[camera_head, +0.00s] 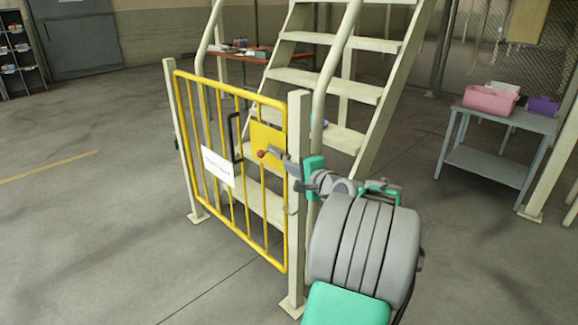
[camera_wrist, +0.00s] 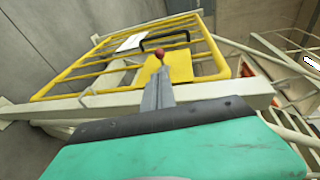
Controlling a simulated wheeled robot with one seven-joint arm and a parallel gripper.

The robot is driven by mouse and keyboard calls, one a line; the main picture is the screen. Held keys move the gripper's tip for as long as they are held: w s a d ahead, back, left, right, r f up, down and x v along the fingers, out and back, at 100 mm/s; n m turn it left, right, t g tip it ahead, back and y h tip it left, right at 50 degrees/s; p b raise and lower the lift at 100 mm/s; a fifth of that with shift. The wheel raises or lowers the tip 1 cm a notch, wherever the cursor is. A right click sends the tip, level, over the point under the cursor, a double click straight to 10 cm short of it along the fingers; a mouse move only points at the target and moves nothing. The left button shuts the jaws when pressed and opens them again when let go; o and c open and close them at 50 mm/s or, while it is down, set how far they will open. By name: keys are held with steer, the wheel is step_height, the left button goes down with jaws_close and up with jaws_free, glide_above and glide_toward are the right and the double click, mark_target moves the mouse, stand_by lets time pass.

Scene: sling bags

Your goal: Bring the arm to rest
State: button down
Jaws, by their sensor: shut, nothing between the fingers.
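My gripper (camera_head: 275,152) reaches from the right toward the yellow gate (camera_head: 230,170) at the foot of the stairs. Its grey fingers are together and empty, and they also show in the wrist view (camera_wrist: 159,88). A red ball knob (camera_head: 262,154) is just beyond the fingertips, in front of the gate's yellow plate (camera_head: 268,138). In the wrist view the red knob (camera_wrist: 160,52) also lies right past the tips; I cannot tell whether they touch. The gate spans between its two posts, and a black handle (camera_head: 235,136) is on it.
A cream post (camera_head: 298,200) stands close beside my wrist, with the staircase (camera_head: 340,85) behind. A grey table (camera_head: 485,165) with a pink bin (camera_head: 490,100) and a purple bin (camera_head: 542,106) is at the right. The floor left of the gate is clear.

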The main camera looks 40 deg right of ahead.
steer(key=w+a+r+n+g+y+p, duration=0.25)
steer(key=a+p, duration=0.25)
steer(key=a, duration=0.3)
steer(key=w+a+r+n+g+y+p, duration=0.1)
steer(key=a+r+n+p, duration=0.25)
steer(key=a, duration=0.45)
steer(key=s+a+r+n+g+p, duration=0.1)
steer(key=s+a+n+g+p, duration=0.2)
steer(key=a, duration=0.4)
steer(key=s+a+r+n+g+p, duration=0.1)
steer(key=s+a+n+p, duration=0.1)
steer(key=a+n+p, duration=0.4)
steer(key=s+a+r+n+g+p, duration=0.1)
steer(key=s+a+n+g+p, duration=0.1)
steer(key=s+a, duration=0.3)
steer(key=s+a+r+n+g+p, duration=0.2)
steer(key=s+a+n+g+p, duration=0.1)
steer(key=s, duration=0.8)
steer(key=shift+a+h+p, duration=0.35)
steer(key=shift+a+p, duration=0.4)
steer(key=shift+a, duration=0.35)
steer(key=c, duration=2.1)
jaws_free()
